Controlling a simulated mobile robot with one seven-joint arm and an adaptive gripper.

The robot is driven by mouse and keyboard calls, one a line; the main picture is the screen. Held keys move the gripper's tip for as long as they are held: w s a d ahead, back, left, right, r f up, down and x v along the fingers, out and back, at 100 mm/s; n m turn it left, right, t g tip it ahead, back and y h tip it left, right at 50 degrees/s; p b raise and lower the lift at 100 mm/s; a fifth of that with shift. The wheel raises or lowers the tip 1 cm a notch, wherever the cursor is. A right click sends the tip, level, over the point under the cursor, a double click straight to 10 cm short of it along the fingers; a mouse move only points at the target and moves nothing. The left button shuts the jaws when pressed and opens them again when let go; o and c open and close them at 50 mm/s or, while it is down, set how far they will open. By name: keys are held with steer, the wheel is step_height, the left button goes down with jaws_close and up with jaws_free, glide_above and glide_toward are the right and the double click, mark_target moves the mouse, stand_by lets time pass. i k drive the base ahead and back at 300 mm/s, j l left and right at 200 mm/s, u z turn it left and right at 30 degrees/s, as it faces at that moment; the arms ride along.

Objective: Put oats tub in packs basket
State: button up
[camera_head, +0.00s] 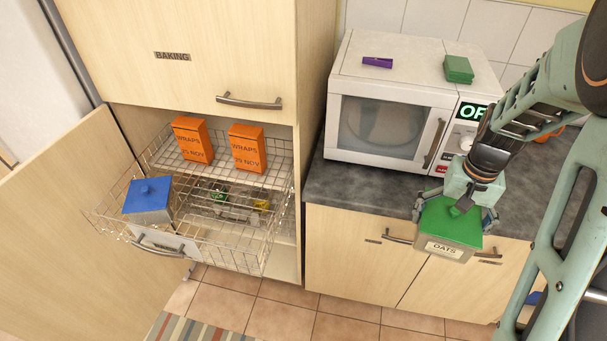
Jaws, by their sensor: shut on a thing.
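The oats tub (447,247) has a green lid and a label reading OATS. My gripper (452,208) is shut on it from above, with a finger on each side. The tub is in front of the counter edge, before the lower cabinet doors. Wire baskets are pulled out of the open cabinet at the left. The front basket (233,262) has a blank-looking pale plate on its front and holds a blue-lidded tub (149,195) at its left. The upper basket (222,165) behind holds two orange WRAPS boxes (247,148). I cannot read which basket is named packs.
A microwave (390,110) stands on the dark counter (360,186), with a purple item (377,62) and a green box (458,69) on top. A cabinet door (60,240) stands open at the left. Small packets (219,192) lie lower in the baskets.

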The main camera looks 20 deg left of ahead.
mark_target(234, 226)
steer(key=j+u, duration=0.35)
steer(key=j, duration=1.85)
steer(key=i+l, duration=0.25)
steer(key=l, duration=0.2)
